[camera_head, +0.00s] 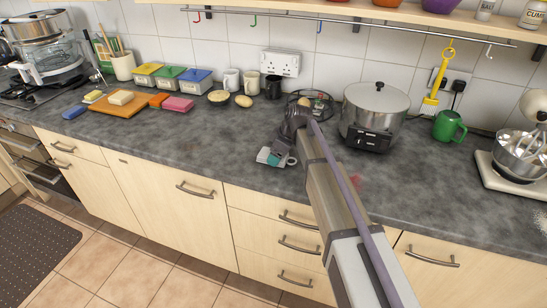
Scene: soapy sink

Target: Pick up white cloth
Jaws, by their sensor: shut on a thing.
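My gripper (278,153) is at the end of my arm, low over the middle of the grey worktop near its front edge. It is shut on a small white thing (265,155), which looks like the white cloth. A teal patch shows at the fingertips, and a white loop-like edge shows just to the right. The view is too small to tell the folds or whether the cloth touches the worktop. My wrist and forearm hide part of the area behind.
A wire basket (322,100) and a large steel pot (374,110) stand behind and right of my arm. Mugs, tins (195,81), a cutting board (120,103) and bread lie left. A green mug (449,126) and mixer (522,150) are right.

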